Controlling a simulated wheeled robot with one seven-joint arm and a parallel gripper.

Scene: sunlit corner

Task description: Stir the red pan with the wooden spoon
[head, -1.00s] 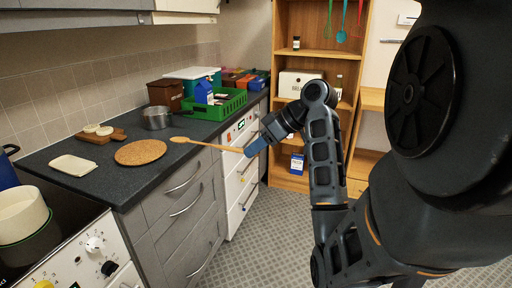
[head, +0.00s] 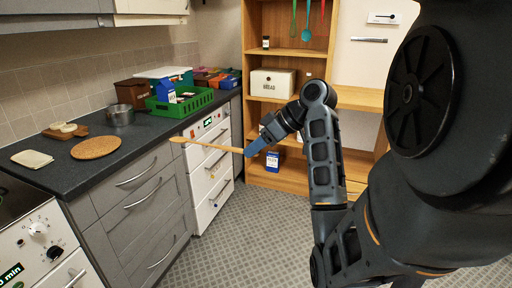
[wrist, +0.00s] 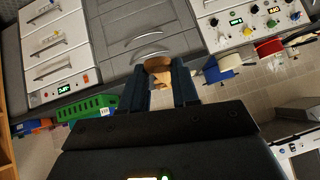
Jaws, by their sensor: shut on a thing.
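My gripper (head: 252,149) is shut on the wooden spoon (head: 208,146). The spoon points left in the head view, roughly level, out in front of the drawers and clear of the counter. In the wrist view the spoon (wrist: 160,70) sits between the two fingers, seen nearly end-on. A red pan (wrist: 268,48) shows at the right of the wrist view, on the stove side near the knobs. It is small there, and its inside cannot be made out. The red pan is out of the head view.
The dark counter (head: 58,181) holds a cork mat (head: 96,147), a steel pot (head: 120,115), a cutting board (head: 65,131) and a green crate (head: 180,103). A blue pot (wrist: 222,70) stands beside the red pan. A wooden shelf (head: 285,178) stands behind my gripper. The floor is clear.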

